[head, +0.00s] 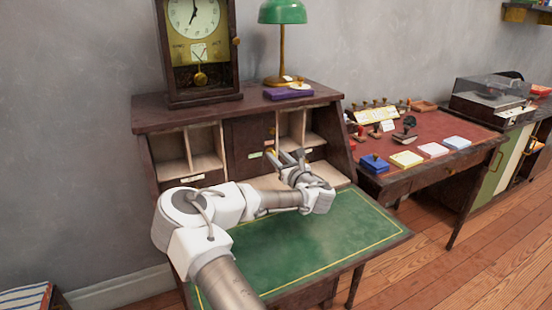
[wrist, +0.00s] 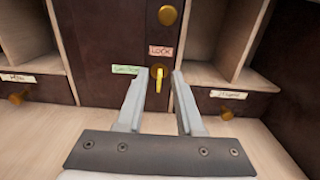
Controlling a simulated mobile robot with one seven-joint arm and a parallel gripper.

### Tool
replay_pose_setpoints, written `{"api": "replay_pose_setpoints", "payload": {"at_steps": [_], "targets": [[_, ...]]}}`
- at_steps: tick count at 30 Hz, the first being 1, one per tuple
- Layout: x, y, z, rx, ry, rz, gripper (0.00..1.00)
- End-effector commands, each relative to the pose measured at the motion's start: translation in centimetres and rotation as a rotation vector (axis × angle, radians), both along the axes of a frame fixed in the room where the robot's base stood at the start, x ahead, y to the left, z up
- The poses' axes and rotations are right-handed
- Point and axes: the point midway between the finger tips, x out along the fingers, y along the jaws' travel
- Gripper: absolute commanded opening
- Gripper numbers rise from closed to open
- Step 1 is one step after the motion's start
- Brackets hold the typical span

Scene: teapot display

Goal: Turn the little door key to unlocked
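The little key (wrist: 158,80) is brass and shows in the wrist view on the small dark door (wrist: 110,45) in the middle of the desk. Its handle hangs roughly upright. A pink label reading LOCK (wrist: 161,51) is just above it, and a green label (wrist: 126,70) is to its left; its writing is too small to read surely. My gripper (wrist: 159,78) is open and empty, with one finger on each side of the key in the picture. I cannot tell whether the fingertips reach the key. In the head view my gripper (head: 285,157) is in front of the door and hides the key.
A round brass knob (wrist: 168,15) sits above the key. Open cubbyholes (head: 187,150) flank the door, with small knobbed drawers (wrist: 228,104) below. The green writing surface (head: 290,250) is clear. A clock (head: 200,45) and a green lamp (head: 283,12) stand on top.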

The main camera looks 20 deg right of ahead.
Motion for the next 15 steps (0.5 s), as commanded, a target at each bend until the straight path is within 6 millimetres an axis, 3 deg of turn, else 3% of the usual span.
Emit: {"api": "replay_pose_setpoints", "payload": {"at_steps": [5,14,15], "targets": [[1.17,0.07,-0.01,0.0,0.0,0.001,0.36],[1.33,0.07,0.03,0.001,0.0,0.0,0.36],[1.32,0.06,0.03,0.001,0.0,0.0,0.31]]}}
